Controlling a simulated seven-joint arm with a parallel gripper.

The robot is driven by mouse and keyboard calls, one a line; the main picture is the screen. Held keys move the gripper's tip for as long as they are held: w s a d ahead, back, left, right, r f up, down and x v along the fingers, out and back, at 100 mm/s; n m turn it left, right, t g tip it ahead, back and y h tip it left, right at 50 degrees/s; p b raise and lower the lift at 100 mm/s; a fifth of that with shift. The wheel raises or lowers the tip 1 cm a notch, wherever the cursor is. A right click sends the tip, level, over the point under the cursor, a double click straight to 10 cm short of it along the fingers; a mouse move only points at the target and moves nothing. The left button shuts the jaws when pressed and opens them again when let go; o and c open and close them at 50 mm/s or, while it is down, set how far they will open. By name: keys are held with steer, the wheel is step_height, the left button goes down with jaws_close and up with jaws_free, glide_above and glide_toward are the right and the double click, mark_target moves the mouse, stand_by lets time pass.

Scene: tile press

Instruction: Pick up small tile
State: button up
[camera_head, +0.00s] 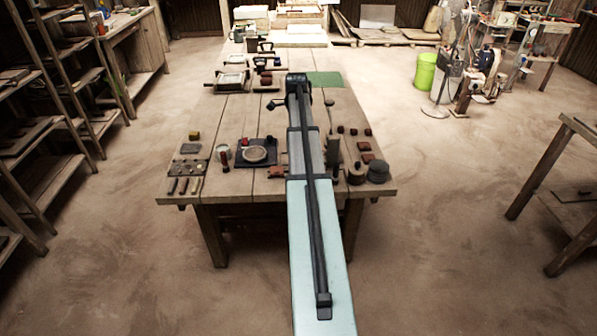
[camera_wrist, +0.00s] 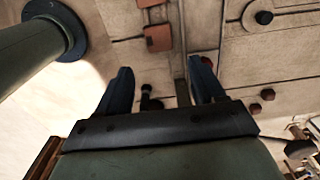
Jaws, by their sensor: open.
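Several small reddish-brown tile-like pieces lie on the wooden table (camera_head: 240,110), right of my arm in the head view. They include a flat square one (camera_head: 363,145) and another flat one (camera_head: 367,158). I cannot tell which is the small tile. In the wrist view a flat reddish-brown square piece (camera_wrist: 158,38) lies beyond my gripper (camera_wrist: 161,77), with part of another (camera_wrist: 150,3) at the top edge. Dark red faceted pieces (camera_wrist: 268,94) lie to the right. My gripper is open, with nothing held between its blue-grey fingers. My arm hides it in the head view.
A dark square board with a round disc (camera_head: 255,154) stands left of my arm. A dark round pot (camera_head: 378,172) and a brown round piece (camera_head: 356,174) stand near the right front corner. A green mat (camera_head: 326,79) lies farther back. The table's left middle is mostly clear.

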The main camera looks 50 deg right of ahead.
step_height(320, 180, down, 8)
steer(key=shift+s+f, duration=0.1)
steer(key=shift+f, duration=0.15)
steer(key=shift+s+d+f, duration=0.1)
steer(key=shift+s+f, duration=0.05)
steer(key=shift+f, duration=1.2)
steer(key=shift+s+f, duration=0.15)
steer(key=shift+f, duration=1.15)
steer(key=shift+c, duration=0.2)
steer(key=c, duration=0.8)
steer(key=shift+r, duration=0.1)
